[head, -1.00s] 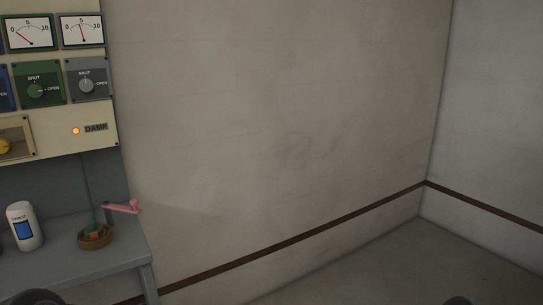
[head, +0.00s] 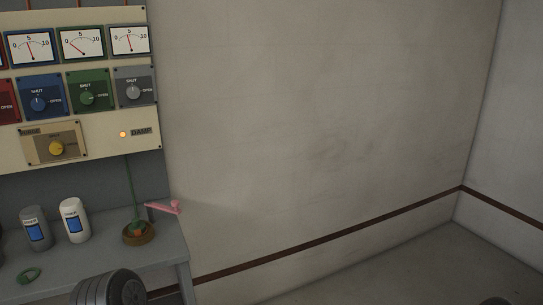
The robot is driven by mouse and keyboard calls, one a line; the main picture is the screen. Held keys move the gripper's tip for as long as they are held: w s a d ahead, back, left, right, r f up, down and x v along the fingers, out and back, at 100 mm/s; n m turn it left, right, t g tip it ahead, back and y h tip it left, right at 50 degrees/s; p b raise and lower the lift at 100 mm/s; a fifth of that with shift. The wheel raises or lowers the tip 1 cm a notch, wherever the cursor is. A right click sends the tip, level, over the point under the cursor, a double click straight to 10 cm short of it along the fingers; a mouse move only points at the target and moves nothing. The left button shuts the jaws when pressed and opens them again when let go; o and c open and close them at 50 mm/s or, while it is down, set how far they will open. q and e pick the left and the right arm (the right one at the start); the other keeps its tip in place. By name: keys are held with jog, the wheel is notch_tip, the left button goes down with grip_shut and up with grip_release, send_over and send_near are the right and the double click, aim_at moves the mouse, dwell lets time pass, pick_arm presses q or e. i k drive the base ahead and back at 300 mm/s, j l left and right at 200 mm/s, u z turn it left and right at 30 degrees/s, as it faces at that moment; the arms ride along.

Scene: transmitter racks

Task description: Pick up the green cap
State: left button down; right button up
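A small green ring-shaped piece (head: 29,275) lies on the grey bench (head: 100,257) at the lower left; it may be the green cap, but it is too small to be sure. Green also shows at a brown round dish (head: 139,237) near the bench's right end, where a green cord hangs down beside an orange piece. Neither gripper is in view. A dark ribbed round part, seemingly of my arm, shows at the bottom left.
A grey jar (head: 36,229) and a white jar (head: 74,221) with blue labels stand on the bench. A pink crank (head: 166,207) juts out at its right end. A panel (head: 90,133) with dials and knobs rises behind.

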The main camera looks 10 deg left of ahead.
aim_at(137, 225)
jog(key=i+l+u, duration=0.1)
jog(key=u, duration=0.65)
jog(key=i+l+u, duration=0.35)
jog(key=l, duration=0.3)
jog(key=i+l+u, duration=0.35)
jog(key=l, duration=0.4)
jog(key=i+l+u, duration=0.15)
jog(key=l, duration=0.25)
jog(key=i+l, duration=0.1)
jog(key=l, duration=0.2)
jog(key=i+l, duration=0.15)
jog(key=l, duration=0.2)
jog(key=i+l, duration=0.1)
jog(key=l, duration=0.2)
jog(key=i+l, duration=0.1)
jog(key=l, duration=0.25)
jog(key=u, duration=0.05)
